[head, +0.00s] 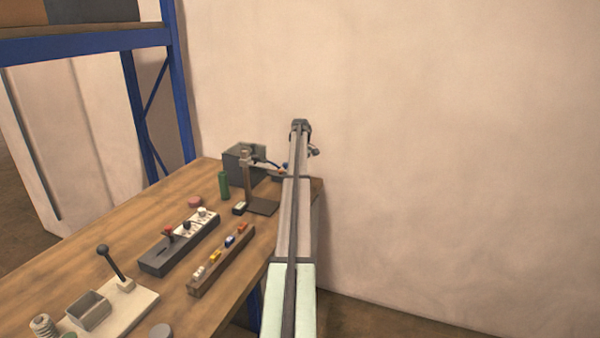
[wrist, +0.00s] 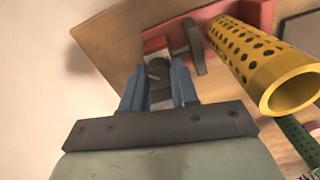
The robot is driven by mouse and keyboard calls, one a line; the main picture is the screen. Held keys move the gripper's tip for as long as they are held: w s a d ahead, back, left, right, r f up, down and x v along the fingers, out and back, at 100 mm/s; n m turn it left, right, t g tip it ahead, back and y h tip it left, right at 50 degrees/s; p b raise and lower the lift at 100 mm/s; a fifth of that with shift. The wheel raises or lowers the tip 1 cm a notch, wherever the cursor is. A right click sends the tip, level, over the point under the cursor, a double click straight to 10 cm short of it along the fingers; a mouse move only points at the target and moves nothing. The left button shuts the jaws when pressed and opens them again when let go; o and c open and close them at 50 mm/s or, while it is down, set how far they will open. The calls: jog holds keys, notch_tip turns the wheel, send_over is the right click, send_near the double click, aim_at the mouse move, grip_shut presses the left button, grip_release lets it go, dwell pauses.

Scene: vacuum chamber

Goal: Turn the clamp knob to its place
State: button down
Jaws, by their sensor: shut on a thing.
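In the wrist view my gripper (wrist: 157,78) reaches away from the camera with its two blue fingers. A dark rounded clamp knob (wrist: 158,68) sits between the fingertips, and they are shut on it. A dark bar-shaped piece (wrist: 193,45) stands just right of the fingers, by a red part (wrist: 155,44) on the wooden surface. The fingers hide part of the knob, so I cannot tell its turn angle. In the head view my arm reaches along the table's right edge, and I cannot make out the knob there.
A yellow perforated tube (wrist: 262,65) stands close to the right of my gripper, with a green one (wrist: 302,140) beyond. On the wooden table (head: 130,225) are a grey box (head: 238,165), a stand (head: 248,180), a switch block (head: 180,248) and a rack (head: 220,262). A wall borders the right.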

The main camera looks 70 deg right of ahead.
jog(key=m, duration=0.4)
jog(key=shift+m, duration=0.3)
jog(key=m, duration=0.3)
jog(key=shift+d+m, duration=0.1)
jog(key=shift+m, duration=0.3)
jog(key=m, duration=0.4)
jog(key=shift+s+m, duration=0.1)
jog(key=shift+m, duration=1.9)
jog(key=c, duration=1.1)
grip_release()
jog(key=shift+c, duration=0.2)
jog(key=shift+r, duration=0.1)
notch_tip(320, 180, up, 14)
